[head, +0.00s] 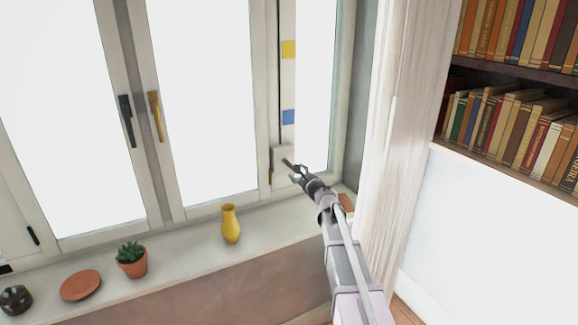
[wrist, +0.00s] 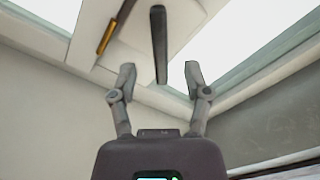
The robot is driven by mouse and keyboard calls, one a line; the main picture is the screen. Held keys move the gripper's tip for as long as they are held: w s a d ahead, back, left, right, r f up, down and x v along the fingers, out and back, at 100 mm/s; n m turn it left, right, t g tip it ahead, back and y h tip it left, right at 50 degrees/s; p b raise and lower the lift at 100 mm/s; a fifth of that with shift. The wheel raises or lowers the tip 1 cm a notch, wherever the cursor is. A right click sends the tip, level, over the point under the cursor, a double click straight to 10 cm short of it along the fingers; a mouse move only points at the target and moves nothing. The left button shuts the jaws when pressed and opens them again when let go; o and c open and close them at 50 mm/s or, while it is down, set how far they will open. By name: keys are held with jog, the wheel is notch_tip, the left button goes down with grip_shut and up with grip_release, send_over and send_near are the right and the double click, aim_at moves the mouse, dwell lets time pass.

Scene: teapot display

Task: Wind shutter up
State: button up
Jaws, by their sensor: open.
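A white strip with a yellow mark (head: 288,49) and a blue mark (head: 288,117) runs down beside the right window pane. At its foot is a pale box (head: 277,155). My gripper (head: 293,168) is in front of this box, above the sill. In the wrist view, my gripper (wrist: 160,75) is open and empty. A dark bar-like handle (wrist: 158,40) on a white panel hangs down between the fingertips; I cannot tell how deep it sits between them. A brass-coloured handle (wrist: 107,35) is left of it. No shutter is distinguishable against the bright panes.
The sill holds a yellow vase (head: 231,224), a potted succulent (head: 131,260), a terracotta saucer (head: 81,285) and a dark pot (head: 15,299). A dark window handle (head: 127,120) and a brass one (head: 156,116) are left. A pale curtain (head: 395,130) and bookshelf (head: 510,70) are right.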

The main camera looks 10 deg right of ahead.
aim_at(289, 164)
jog(key=x, duration=0.6)
jog(key=shift+w, duration=0.3)
grip_shut()
